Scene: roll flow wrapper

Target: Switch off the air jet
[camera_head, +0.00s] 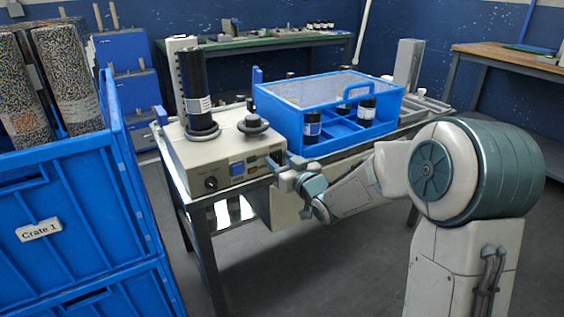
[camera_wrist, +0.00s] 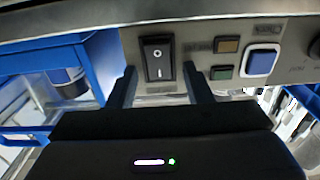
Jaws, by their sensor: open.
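The beige machine (camera_head: 220,160) stands on the left end of the bench, a black roll (camera_head: 196,88) upright on it. Its front panel carries a black rocker switch (camera_wrist: 157,58) marked O and I, seen close in the wrist view. I cannot tell which side of the rocker is pressed. Beside it are a square blue button (camera_wrist: 261,62) and small amber (camera_wrist: 228,45) and green (camera_wrist: 221,73) squares. In the head view my gripper (camera_head: 283,168) is at the panel's right end.
A dark round knob (camera_head: 211,182) is at the panel's left. A blue box (camera_head: 330,105) with a clear lid holds dark jars, right of the machine. Blue crates (camera_head: 75,215) with rolls stand at left. A workbench (camera_head: 260,42) is behind. Open floor lies in front.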

